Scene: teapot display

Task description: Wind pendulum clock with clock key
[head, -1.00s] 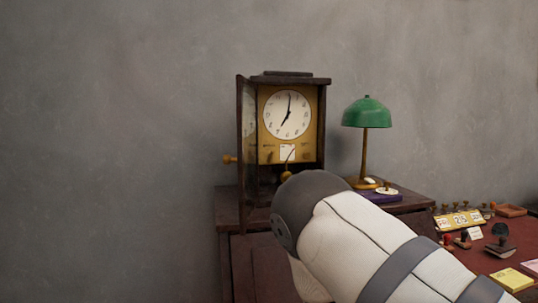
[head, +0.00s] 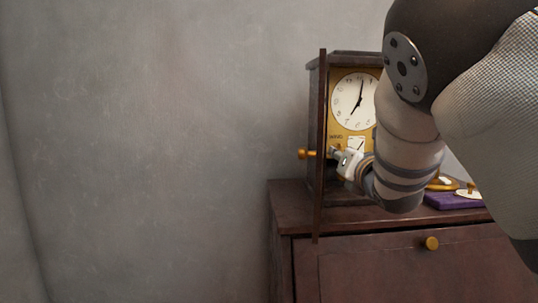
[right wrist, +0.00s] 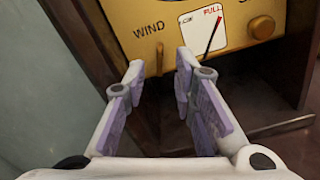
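The pendulum clock (head: 348,57) stands upright on a dark wooden cabinet, its glass door (head: 319,150) swung open to the left. The right wrist view shows its golden face plate (right wrist: 118,15) with the word WIND, a small dial (right wrist: 203,28) with its needle towards FULL, and a round knob (right wrist: 262,27). My right gripper (head: 340,158) is in front of the plate's lower part. My left gripper is not in view.
The cabinet top (head: 290,197) is narrow, with a drop at its left edge. A purple book (head: 452,201) with small items on it lies at the right, partly behind my right arm. The open door stands close left of my gripper. The grey wall is bare.

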